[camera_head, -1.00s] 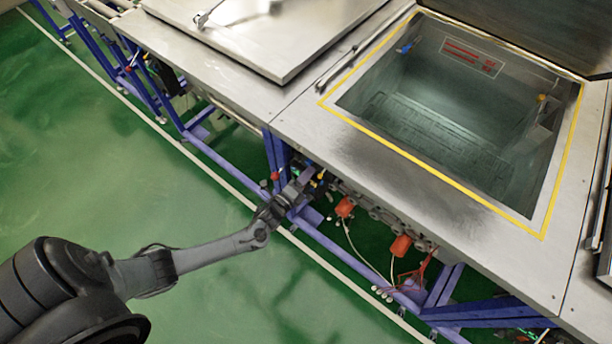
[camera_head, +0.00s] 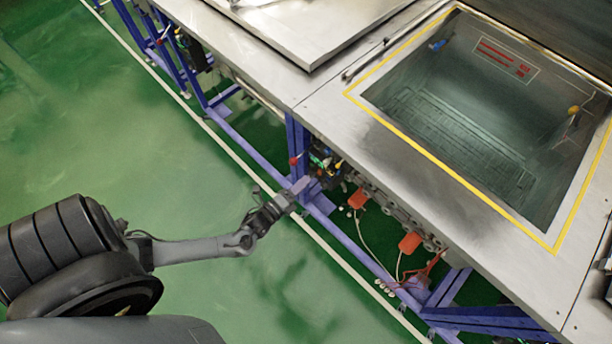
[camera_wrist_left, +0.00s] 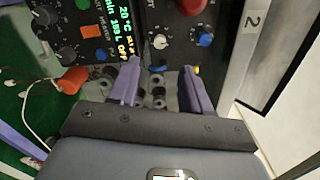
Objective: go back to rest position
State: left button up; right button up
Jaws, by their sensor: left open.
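My left gripper (camera_head: 303,186) is open and empty, low in front of the bench's side, just short of a control panel (camera_head: 322,158) under the bench top. In the left wrist view its two purple-grey fingers (camera_wrist_left: 163,78) stand apart with nothing between them. Beyond them the same panel shows knobs, a red knob (camera_wrist_left: 191,6), a blue knob (camera_wrist_left: 204,39) and a lit green display (camera_wrist_left: 121,22). My right gripper is in neither view.
The steel bench top (camera_head: 345,115) holds an open tank (camera_head: 470,120) with a yellow border. A closed steel lid (camera_head: 310,25) lies farther back. Orange boxes (camera_head: 410,242) with cables hang under the edge. Blue frame legs (camera_head: 297,145) stand below. Green floor (camera_head: 110,140) at left is clear.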

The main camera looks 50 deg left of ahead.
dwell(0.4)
pick_arm(q)
jog(key=s+d+r+n+g, duration=0.4)
jog(key=d+r+n+g, duration=0.3)
jog(key=d+r+n, duration=0.35)
jog(key=s+r+n+g+h, duration=0.1)
jog(key=s+r+n+g, duration=0.2)
jog(key=s+n+g, duration=0.6)
notch_tip(320, 180, up, 28)
jog(key=s+m+t+p, duration=0.1)
jog(key=p, duration=2.6)
jog(key=shift+f+t, duration=0.15)
jog(key=shift+t, duration=0.15)
